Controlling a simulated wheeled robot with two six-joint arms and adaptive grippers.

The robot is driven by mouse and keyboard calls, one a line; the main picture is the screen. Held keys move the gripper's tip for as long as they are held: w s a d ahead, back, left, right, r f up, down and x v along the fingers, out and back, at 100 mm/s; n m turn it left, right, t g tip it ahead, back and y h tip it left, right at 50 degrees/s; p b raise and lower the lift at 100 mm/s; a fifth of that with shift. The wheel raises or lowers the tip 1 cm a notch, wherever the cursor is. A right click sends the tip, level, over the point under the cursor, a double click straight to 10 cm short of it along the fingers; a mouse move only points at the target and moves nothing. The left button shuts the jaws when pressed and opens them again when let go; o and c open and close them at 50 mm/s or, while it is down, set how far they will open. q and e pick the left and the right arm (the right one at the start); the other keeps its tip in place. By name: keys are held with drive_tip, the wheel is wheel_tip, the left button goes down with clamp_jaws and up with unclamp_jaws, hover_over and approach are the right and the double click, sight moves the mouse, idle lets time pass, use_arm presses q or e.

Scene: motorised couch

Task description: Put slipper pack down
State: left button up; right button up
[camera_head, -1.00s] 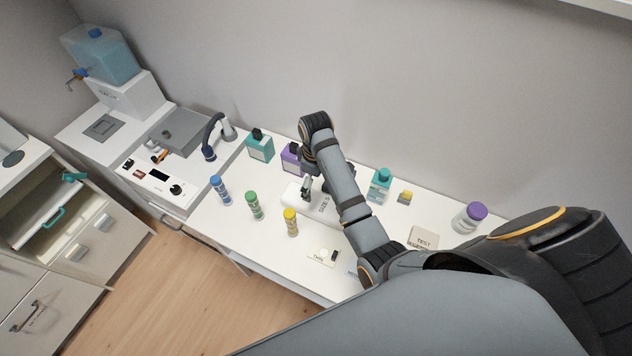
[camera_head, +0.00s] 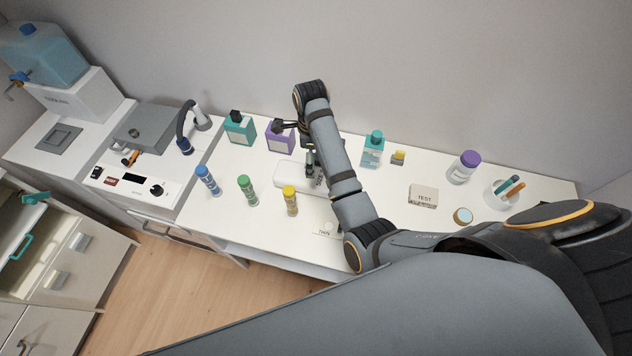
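The slipper pack (camera_head: 289,174) is a white, rounded box-like pack. It seems to lie flat at the middle of the white counter, behind the yellow-capped bottle. My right gripper (camera_head: 311,172) comes down at the right part of the pack, fingers pointing down. The arm link hides the pack's right end. I cannot tell whether the fingers are closed on the pack or only beside it. My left gripper is out of view.
Blue (camera_head: 208,181), green (camera_head: 247,190) and yellow (camera_head: 290,200) bottles stand along the front.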

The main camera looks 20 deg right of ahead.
sight(311, 180)
drive_tip(key=shift+m, duration=1)
wheel_tip(311, 180, down, 5)
drive_tip(key=shift+r+p, duration=0.1)
drive_tip(key=shift+p, duration=0.3)
drive_tip(key=shift+f, duration=0.3)
drive_tip(key=shift+a+f+p, duration=0.1)
drive_tip(key=shift+f+p, duration=0.2)
drive_tip(key=shift+f, duration=0.1)
wheel_tip(311, 180, down, 4)
drive_tip(key=shift+a+f+p, duration=0.15)
drive_tip(key=shift+p, duration=0.2)
drive_tip(key=c, duration=1.3)
drive_tip(key=shift+o, duration=0.2)
